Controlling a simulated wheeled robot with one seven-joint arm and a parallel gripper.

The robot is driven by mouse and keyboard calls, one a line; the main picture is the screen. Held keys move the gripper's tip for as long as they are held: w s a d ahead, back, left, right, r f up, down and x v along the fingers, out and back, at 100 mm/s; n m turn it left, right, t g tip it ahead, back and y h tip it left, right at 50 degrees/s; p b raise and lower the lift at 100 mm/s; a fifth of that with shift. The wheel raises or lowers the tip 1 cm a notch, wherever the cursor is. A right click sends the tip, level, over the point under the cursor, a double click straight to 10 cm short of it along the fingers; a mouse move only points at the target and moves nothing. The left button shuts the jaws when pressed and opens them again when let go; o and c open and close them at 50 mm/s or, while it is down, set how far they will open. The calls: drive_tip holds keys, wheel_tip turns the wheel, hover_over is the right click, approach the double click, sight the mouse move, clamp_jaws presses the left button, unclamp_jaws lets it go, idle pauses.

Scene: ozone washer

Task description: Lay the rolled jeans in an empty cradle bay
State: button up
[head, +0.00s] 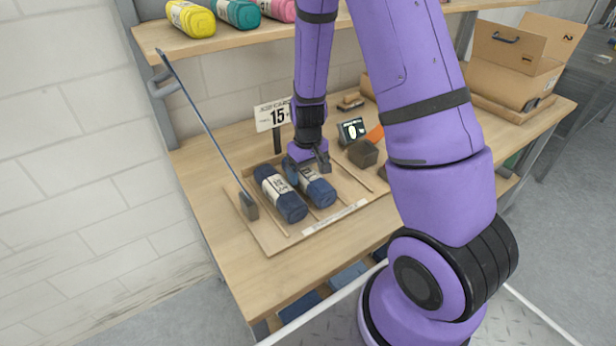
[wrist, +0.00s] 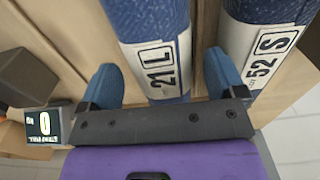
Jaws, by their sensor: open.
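A blue rolled pair of jeans (head: 318,192) lies in the wooden cradle (head: 270,246), right of another blue roll (head: 279,194). In the wrist view, the roll between my fingers (wrist: 150,30) is labelled 21 L and the neighbouring roll (wrist: 262,40) is labelled 52 S. My gripper (head: 310,165) is open, pointing down at the far end of the 21 L roll. Its blue fingertips (wrist: 163,80) stand on either side of that roll, with a visible gap on each side. The cradle bay right of this roll (head: 347,186) looks empty. My gripper hides the roll's far end.
A sign reading 15 (head: 273,115) stands behind the cradle. A dark block (head: 363,153) and a small display (head: 352,130) are to its right. A thin rod with a dark block (head: 248,206) rises at the left. Coloured rolls (head: 238,13) sit on the shelf above; cardboard boxes (head: 515,70) stand right.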

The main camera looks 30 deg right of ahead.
wheel_tip(320, 180, up, 9)
drive_tip(key=shift+r, duration=0.2)
wheel_tip(320, 180, up, 7)
drive_tip(key=t, duration=0.1)
hover_over(308, 172)
drive_tip(key=s+a, duration=0.2)
drive_tip(key=s+a+r+t, duration=0.2)
drive_tip(key=s+r, duration=0.4)
drive_tip(key=r, duration=0.3)
drive_tip(key=s+a+r+t, duration=0.2)
drive_tip(key=s+r, duration=0.7)
drive_tip(key=s, duration=0.4)
drive_tip(key=shift+s, duration=0.35)
